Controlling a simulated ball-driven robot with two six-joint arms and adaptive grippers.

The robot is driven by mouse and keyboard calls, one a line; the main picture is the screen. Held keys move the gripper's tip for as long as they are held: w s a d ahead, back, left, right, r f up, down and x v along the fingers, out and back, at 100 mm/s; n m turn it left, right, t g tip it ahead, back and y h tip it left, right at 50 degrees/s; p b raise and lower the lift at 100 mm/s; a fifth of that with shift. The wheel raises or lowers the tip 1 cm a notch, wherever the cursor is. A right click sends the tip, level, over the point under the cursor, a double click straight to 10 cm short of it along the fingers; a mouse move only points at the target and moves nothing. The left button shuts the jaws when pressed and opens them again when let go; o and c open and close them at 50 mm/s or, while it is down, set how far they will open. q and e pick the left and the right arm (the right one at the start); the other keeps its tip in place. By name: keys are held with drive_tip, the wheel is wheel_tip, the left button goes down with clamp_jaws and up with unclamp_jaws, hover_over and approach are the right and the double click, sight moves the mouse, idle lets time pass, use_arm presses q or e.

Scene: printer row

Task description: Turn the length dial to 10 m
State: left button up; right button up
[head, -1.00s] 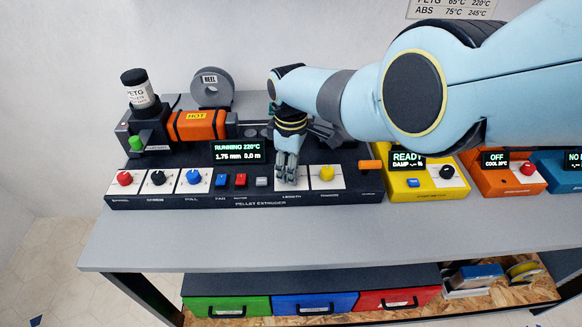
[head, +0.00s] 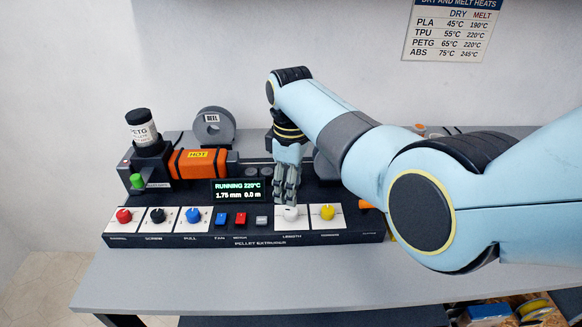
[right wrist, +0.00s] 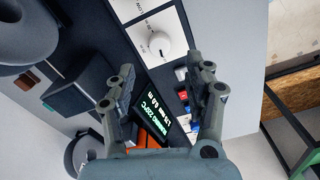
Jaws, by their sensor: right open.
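The length dial (head: 291,213) is a white knob on a white plate labelled LENGTH, on the front of the black pellet extruder (head: 160,240). In the right wrist view the white dial (right wrist: 160,44) stands beyond the fingertips, clear of them. My right gripper (head: 287,194) points down just above and behind the dial. Its two fingers (right wrist: 165,78) are apart with nothing between them. The extruder's display (head: 238,191) reads RUNNING 220°C, 1.75 mm, 0.0 m. The dial's exact setting is too small to read. My left gripper is not in view.
A yellow knob (head: 327,212) sits right of the dial, and a grey button (head: 262,221) and a red switch (head: 240,219) sit left. Blue (head: 193,215), black and red knobs are farther left. The orange HOT barrel (head: 203,163) is behind. The bench front (head: 230,285) is clear.

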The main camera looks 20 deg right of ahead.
drive_tip(key=shift+r, duration=2.35)
